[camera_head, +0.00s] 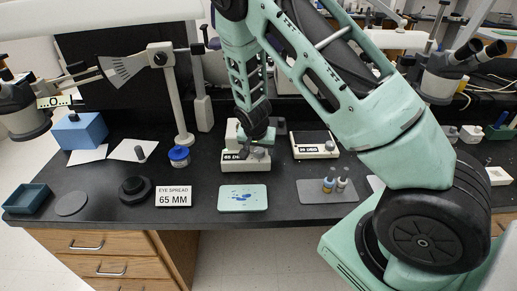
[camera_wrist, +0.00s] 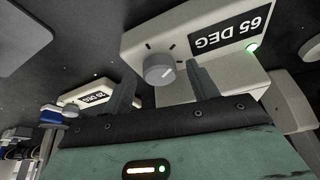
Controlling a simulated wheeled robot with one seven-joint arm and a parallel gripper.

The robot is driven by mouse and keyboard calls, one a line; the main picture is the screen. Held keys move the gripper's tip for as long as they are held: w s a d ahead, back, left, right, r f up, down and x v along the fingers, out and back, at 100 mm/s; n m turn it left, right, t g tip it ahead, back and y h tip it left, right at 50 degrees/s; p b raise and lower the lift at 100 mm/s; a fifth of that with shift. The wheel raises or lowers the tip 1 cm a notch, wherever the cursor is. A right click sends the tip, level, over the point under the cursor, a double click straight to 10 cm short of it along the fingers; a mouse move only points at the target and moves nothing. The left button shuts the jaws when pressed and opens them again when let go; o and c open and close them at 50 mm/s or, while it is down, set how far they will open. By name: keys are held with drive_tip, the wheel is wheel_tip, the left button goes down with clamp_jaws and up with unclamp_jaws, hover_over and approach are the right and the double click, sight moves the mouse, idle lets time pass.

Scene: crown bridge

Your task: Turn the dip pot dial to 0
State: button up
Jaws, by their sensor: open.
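The dip pot is a pale box labelled "65 DEG" (camera_wrist: 190,35), upside down in the wrist view. It also stands mid-bench in the head view (camera_head: 232,164), partly hidden by my arm. Its dial (camera_wrist: 158,69) is a round grey knob with a light pointer mark and dark ticks around it. A green light glows beside the label. My gripper (camera_wrist: 160,72) is open, with one finger on each side of the dial in the picture. I cannot tell whether either finger touches it. In the head view my gripper (camera_head: 254,143) is over the pot, its fingertips unclear.
A second pale labelled device (camera_head: 316,145) stands to the right of the pot. A blue-spotted tile (camera_head: 242,198) and a grey mat (camera_head: 322,197) with two small bottles lie in front. The "65 MM" card (camera_head: 174,196) and a blue-lidded jar (camera_head: 179,157) are left.

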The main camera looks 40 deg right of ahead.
drive_tip(key=shift+f, duration=0.25)
drive_tip(key=c, duration=1)
drive_tip(key=shift+d, duration=0.1)
drive_tip(key=n, duration=0.2)
drive_tip(key=n+t+y, duration=0.1)
drive_tip(key=n, duration=0.1)
drive_tip(key=shift+d+n+y+b, duration=0.15)
drive_tip(key=shift+n+y+b, duration=0.15)
drive_tip(key=shift+n+b, duration=0.1)
drive_tip(key=n+y+p, duration=0.1)
drive_tip(key=n, duration=0.3)
drive_tip(key=shift+y, duration=0.4)
drive_tip(key=shift+n+p, duration=0.3)
